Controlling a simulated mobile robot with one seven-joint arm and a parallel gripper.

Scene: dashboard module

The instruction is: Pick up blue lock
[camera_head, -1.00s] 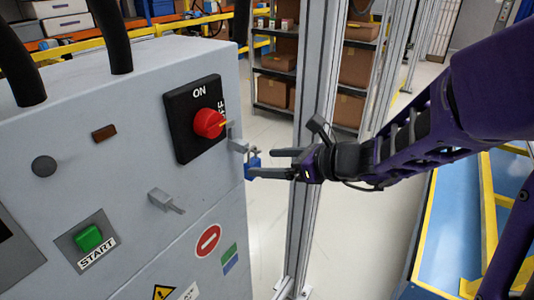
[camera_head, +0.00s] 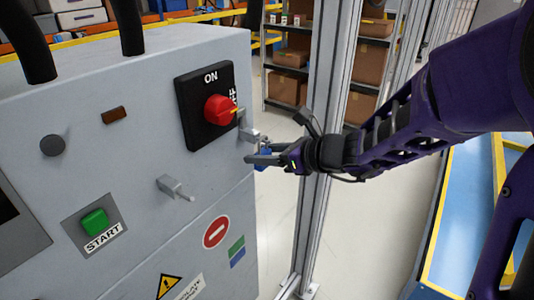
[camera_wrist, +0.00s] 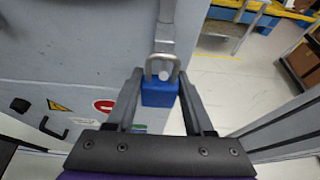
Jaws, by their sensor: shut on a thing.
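The blue lock (camera_wrist: 159,93) shows in the wrist view with its grey shackle upright above its blue body. The shackle is at a grey bracket on the cabinet's side; I cannot tell whether it still hangs on it. My gripper (camera_wrist: 160,100) has a finger on each side of the blue body and is shut on it. In the head view my gripper (camera_head: 258,157) is beside the cabinet edge, below the bracket (camera_head: 249,134), and the blue lock (camera_head: 264,158) is partly hidden by the fingers.
The grey cabinet (camera_head: 130,190) carries a red rotary switch (camera_head: 219,109), a green start button (camera_head: 95,222) and a second bracket (camera_head: 172,187). A metal post (camera_head: 322,150) stands just behind my gripper. Shelves with boxes (camera_head: 355,60) are farther back.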

